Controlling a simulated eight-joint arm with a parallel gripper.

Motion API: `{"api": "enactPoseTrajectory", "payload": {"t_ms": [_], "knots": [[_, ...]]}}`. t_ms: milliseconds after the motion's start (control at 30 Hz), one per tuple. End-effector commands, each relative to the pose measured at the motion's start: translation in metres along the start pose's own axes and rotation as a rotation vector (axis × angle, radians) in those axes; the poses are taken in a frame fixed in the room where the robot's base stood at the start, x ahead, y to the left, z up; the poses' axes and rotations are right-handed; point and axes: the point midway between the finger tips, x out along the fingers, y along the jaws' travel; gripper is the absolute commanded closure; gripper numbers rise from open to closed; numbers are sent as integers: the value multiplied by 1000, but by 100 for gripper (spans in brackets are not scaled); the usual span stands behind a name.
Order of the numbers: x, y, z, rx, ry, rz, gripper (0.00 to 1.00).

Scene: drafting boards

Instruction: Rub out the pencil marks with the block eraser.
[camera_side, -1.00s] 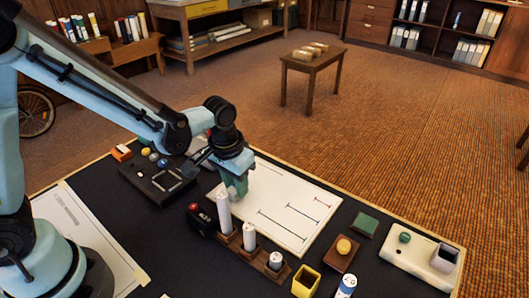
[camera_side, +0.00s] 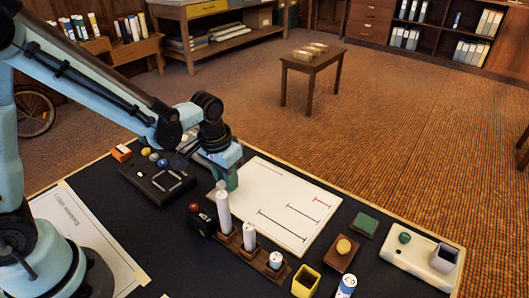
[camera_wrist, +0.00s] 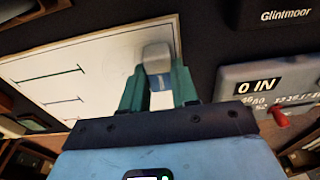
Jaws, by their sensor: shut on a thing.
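My gripper (camera_side: 226,180) is low over the left end of a white sheet (camera_side: 262,195) in the side view. In the wrist view my gripper (camera_wrist: 157,92) has its teal fingers shut on a pale block eraser (camera_wrist: 156,55), which lies over the sheet (camera_wrist: 105,68) near its edge. I cannot tell whether the eraser touches the paper. Dark pencil marks (camera_side: 281,226) and a short red mark (camera_side: 322,202) show on the sheet's right part. A faint grey line (camera_side: 266,166) runs near its back edge. The wrist view shows a faint grey smudge (camera_wrist: 121,48) beside the eraser.
A wooden stand (camera_side: 255,258) with white cylinders is in front of the sheet, beside a dark device with red tops (camera_side: 198,218). A dark tray (camera_side: 150,185) lies left. A yellow cup (camera_side: 306,281), green block (camera_side: 364,223) and white tray (camera_side: 405,258) are right. A grey "0 IN" device (camera_wrist: 258,82) is close by.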

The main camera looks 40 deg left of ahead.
Motion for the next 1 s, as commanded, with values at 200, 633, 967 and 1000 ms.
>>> {"api": "enactPoseTrajectory", "payload": {"t_ms": [200, 633, 967, 1000], "knots": [[1, -6, 1, -4, -3, -13, 95], [1, 6, 1, -2, -4, -9, 95], [1, 21, 1, 2, -3, 0, 95], [1, 23, 1, 2, -3, 0, 95]]}}
